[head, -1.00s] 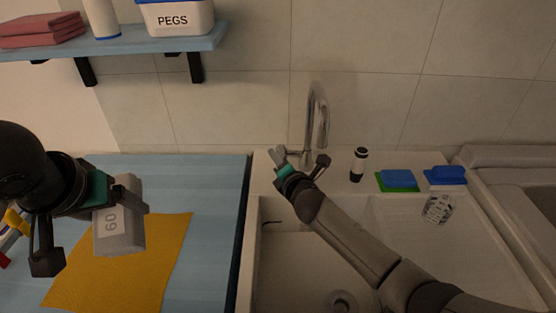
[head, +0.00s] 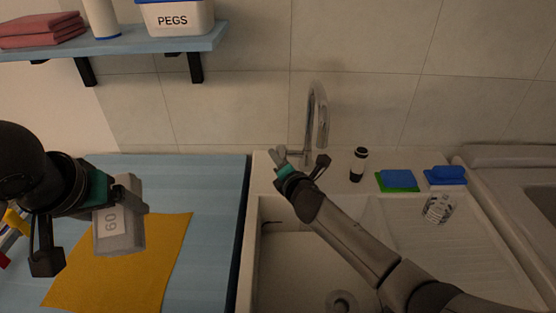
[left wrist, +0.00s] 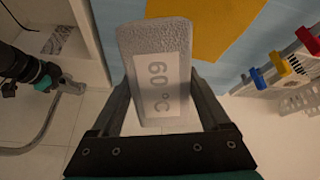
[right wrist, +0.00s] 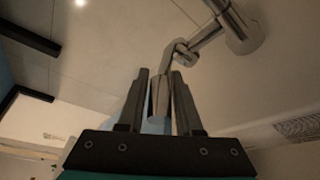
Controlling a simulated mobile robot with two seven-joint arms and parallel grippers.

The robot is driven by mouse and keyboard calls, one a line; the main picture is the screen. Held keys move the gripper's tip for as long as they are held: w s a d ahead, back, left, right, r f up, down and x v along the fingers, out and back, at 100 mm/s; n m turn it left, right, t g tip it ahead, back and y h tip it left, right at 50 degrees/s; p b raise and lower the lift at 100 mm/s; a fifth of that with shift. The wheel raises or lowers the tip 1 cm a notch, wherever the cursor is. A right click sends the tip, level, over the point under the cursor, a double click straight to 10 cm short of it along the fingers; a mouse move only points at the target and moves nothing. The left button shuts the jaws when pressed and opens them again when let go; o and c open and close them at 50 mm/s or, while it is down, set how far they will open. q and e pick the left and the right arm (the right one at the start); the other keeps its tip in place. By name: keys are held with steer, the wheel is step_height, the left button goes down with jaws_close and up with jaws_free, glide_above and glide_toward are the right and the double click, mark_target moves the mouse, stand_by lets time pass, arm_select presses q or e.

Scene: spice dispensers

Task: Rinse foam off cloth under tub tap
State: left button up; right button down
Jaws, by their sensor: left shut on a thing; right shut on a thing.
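My left gripper (head: 90,225) is shut on a rough grey block-like thing (head: 122,232) with a "60 °C" label, held above the blue counter; I cannot tell whether it is a folded cloth. It also shows in the left wrist view (left wrist: 157,42). A flat yellow cloth (head: 125,275) lies on the counter below. The chrome tap (head: 319,118) rises behind the white tub (head: 300,255); no water stream shows. My right gripper (head: 302,167) is at the tap's base, shut on its lever, which shows between the fingers in the right wrist view (right wrist: 158,98).
A shelf (head: 120,47) with a PEGS box (head: 176,18) hangs upper left. My right arm crosses the tub.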

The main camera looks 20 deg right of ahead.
arm_select(q)
steer(key=shift+r, duration=0.1)
step_height(320, 180, up, 3)
steer(key=p, duration=0.3)
arm_select(e)
steer(key=shift+r+g, duration=0.3)
steer(key=shift+r, duration=0.1)
arm_select(q)
steer(key=shift+w+r+p, duration=0.1)
steer(key=shift+r+p, duration=0.35)
steer(key=shift+p, duration=0.1)
arm_select(e)
steer(key=shift+w+f, duration=0.1)
steer(key=c, duration=0.6)
jaws_free()
arm_select(q)
steer(key=shift+r, duration=0.2)
arm_select(e)
steer(key=shift+s+r, duration=0.2)
steer(key=shift+s, duration=0.5)
arm_select(q)
step_height(320, 180, up, 2)
steer(key=shift+r+p, duration=0.1)
steer(key=shift+p, duration=1.1)
arm_select(e)
steer(key=v, duration=1)
steer(key=shift+s+d+r, duration=0.1)
steer(key=shift+s+r, duration=0.1)
steer(key=shift+s, duration=0.05)
